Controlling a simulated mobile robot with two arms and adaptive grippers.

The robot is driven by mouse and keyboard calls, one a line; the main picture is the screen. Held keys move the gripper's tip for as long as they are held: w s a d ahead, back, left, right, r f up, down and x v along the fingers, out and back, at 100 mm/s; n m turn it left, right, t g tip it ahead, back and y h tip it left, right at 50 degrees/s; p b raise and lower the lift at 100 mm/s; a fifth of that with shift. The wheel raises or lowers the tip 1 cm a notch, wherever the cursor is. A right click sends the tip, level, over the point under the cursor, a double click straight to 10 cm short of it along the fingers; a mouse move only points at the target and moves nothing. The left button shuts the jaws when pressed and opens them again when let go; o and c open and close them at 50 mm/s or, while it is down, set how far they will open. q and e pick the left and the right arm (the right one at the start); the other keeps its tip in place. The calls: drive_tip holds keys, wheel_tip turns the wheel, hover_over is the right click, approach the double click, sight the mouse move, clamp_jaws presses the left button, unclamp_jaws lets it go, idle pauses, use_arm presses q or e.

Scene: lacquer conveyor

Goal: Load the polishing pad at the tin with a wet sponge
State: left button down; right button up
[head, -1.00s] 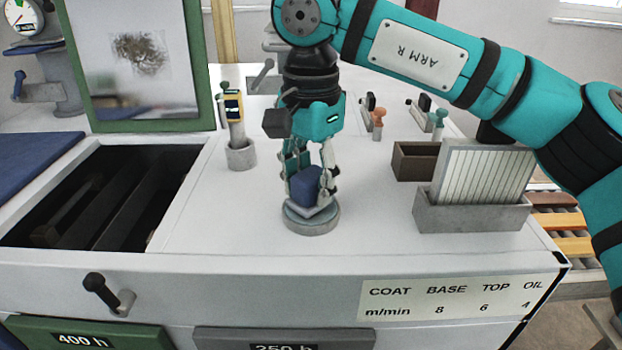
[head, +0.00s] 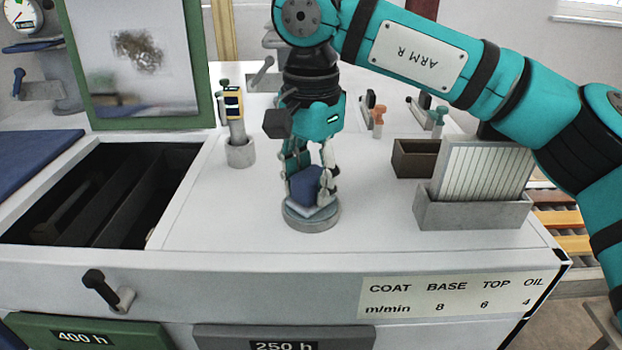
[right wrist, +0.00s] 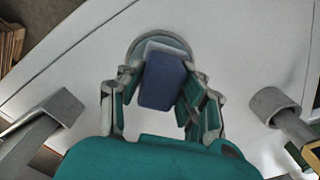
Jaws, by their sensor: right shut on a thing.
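My right gripper (head: 312,185) points down and is shut on a dark blue block with a pale base, the polishing pad (head: 306,187). The pad sits low over a round grey tin (head: 314,223) on the white top. Its pale underside is at the tin's top face; whether it presses on it I cannot tell. In the right wrist view the pad (right wrist: 162,80) is between the fingers, with the tin's rim (right wrist: 160,38) showing beyond it. My left gripper is not in view.
A grey cup with a yellow gauge (head: 236,120) stands left of the gripper. A slatted rack in a grey holder (head: 470,212) and a brown box (head: 412,160) stand to the right. An open dark bay (head: 100,195) lies at the left. The top's front middle is clear.

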sight(311, 173)
idle(0.4)
drive_tip(key=shift+r+p, duration=2.85)
drive_tip(key=shift+r, duration=0.65)
drive_tip(key=shift+f, duration=0.1)
